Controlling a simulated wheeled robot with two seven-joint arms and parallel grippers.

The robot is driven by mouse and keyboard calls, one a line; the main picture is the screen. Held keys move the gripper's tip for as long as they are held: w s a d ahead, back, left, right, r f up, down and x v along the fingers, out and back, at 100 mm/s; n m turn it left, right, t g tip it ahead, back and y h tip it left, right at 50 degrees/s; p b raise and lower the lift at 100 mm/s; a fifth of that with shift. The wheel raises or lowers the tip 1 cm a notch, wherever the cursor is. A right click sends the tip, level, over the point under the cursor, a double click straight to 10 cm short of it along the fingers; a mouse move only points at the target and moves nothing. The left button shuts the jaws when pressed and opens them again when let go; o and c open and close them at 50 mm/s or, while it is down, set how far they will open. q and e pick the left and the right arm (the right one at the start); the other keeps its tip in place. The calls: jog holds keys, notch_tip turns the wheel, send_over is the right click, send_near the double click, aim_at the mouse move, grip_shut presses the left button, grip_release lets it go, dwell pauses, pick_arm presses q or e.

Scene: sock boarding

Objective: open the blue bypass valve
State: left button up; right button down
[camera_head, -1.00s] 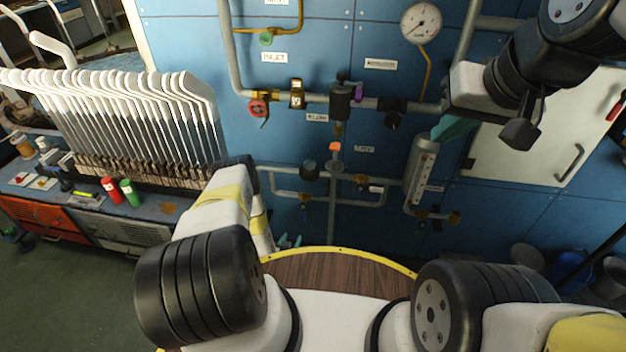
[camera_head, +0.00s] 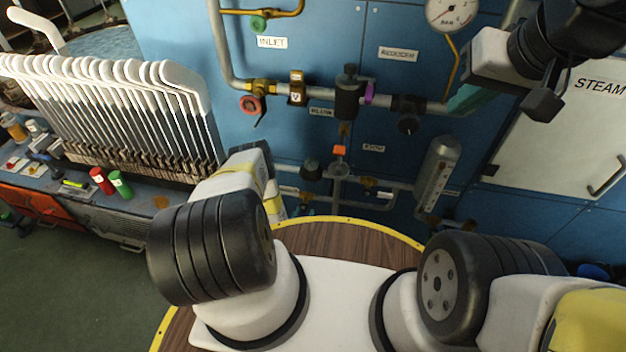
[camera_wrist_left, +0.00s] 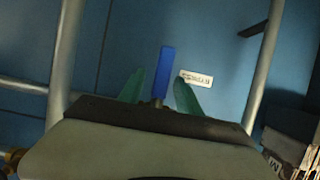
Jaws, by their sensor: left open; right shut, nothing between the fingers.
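The blue bypass valve handle (camera_wrist_left: 165,72) stands upright in the left wrist view, in front of the blue panel. My left gripper (camera_wrist_left: 158,92) is open, with its green fingertips on either side of the handle in that view. A gap shows on each side; how deep the handle sits between the fingers is unclear. In the head view my left forearm (camera_head: 235,180) hides the left fingertips and the blue handle. My right gripper (camera_head: 468,98) is shut and empty at the upper right, its teal fingers in front of the pipework.
A red valve (camera_head: 250,105), a pressure gauge (camera_head: 450,12) and a glass-tube fitting (camera_head: 438,175) sit on the pipework. A white label (camera_wrist_left: 196,78) is right of the blue handle. A rack of white boards (camera_head: 110,110) stands at left, with red and green cylinders (camera_head: 120,184) before it.

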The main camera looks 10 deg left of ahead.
aim_at(305, 210)
pick_arm(q)
jog(key=shift+x, duration=1.55)
grip_shut()
